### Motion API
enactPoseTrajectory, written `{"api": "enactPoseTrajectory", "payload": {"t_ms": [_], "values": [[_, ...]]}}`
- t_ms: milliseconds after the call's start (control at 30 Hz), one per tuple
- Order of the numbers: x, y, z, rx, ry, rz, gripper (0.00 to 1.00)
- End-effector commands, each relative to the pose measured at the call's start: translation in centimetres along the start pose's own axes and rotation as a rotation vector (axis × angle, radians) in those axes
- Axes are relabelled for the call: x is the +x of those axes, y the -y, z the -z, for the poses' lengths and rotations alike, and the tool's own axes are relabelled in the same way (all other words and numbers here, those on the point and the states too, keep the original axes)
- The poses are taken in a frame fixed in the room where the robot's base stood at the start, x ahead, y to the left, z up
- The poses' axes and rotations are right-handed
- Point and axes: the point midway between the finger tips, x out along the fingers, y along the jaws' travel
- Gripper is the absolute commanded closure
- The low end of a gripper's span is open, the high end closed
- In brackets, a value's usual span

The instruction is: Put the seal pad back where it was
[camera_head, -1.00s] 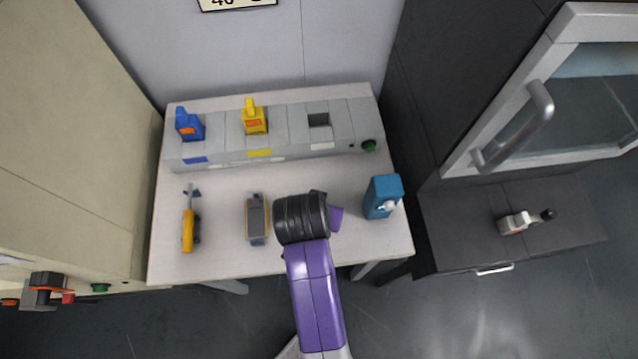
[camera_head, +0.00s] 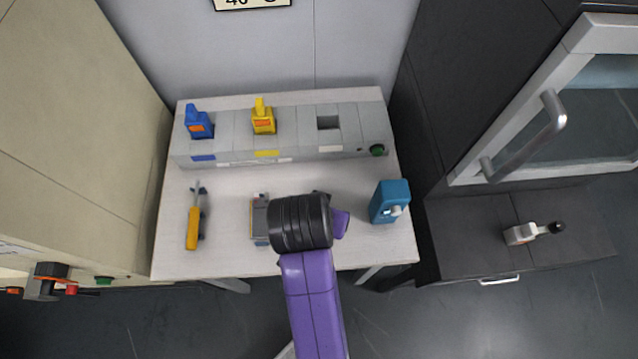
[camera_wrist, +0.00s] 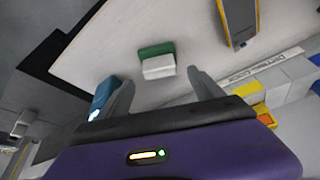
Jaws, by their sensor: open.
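A small block with a green part and a white part (camera_wrist: 157,62) lies on the pale table in the wrist view; it may be the seal pad, but I cannot be sure. My gripper (camera_wrist: 160,80) is open, its two grey fingers apart and pointing toward the block. The block appears between and just beyond the fingertips, with nothing held. In the head view my wrist hides the block and my fingers.
On the table (camera_head: 230,262) are a yellow-handled tool (camera_head: 193,225), a grey device (camera_head: 260,215) partly behind my wrist, and a teal dispenser (camera_head: 390,202). A grey fixture (camera_head: 290,130) holds blue (camera_head: 199,122) and yellow (camera_head: 263,118) pieces; its right slot is empty. A white piece (camera_head: 521,234) lies right.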

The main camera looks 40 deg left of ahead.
Motion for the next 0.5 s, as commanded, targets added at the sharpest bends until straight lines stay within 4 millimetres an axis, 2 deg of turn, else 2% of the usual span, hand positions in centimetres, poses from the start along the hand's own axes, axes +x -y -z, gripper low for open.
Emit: {"api": "enactPoseTrajectory", "payload": {"t_ms": [200, 333, 500], "values": [[-4.1, 0.0, 0.0, 0.001, -0.003, 0.001, 0.24], [-5.7, 0.0, 0.0, 0.000, -0.001, 0.000, 0.24], [-6.5, -0.1, 0.0, 0.000, 0.001, -0.001, 0.24]]}}
